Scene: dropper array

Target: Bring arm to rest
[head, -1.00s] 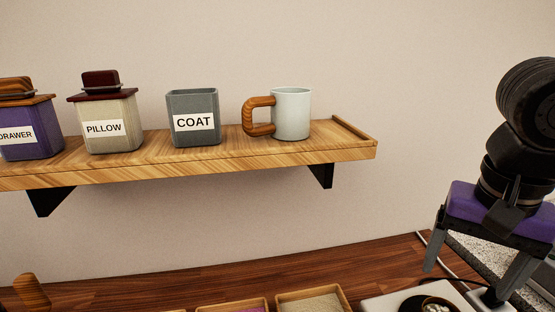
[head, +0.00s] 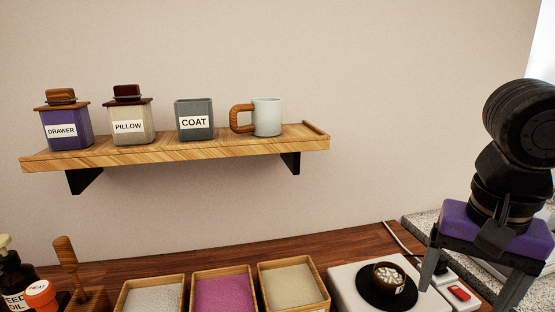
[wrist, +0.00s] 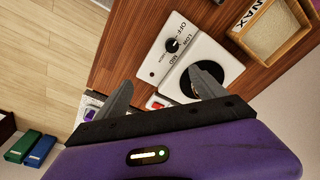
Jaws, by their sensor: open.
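My gripper (head: 470,288) hangs at the right of the head view, pointing down, with its two grey fingers spread apart below a purple body. It is open, with nothing between the fingers. In the wrist view my gripper (wrist: 160,82) also shows both fingers apart and empty. The white hot plate (wrist: 205,47) with a control dial lies beyond the fingertips there, and one finger covers part of its black disc. My arm rises above the gripper at the right edge of the head view.
A wall shelf (head: 240,149) holds a drawer jar (head: 65,128), a pillow jar (head: 133,122), a coat container (head: 194,121) and a mug (head: 267,117). Wooden trays line the counter (head: 195,259). Wall space between shelf and arm is clear.

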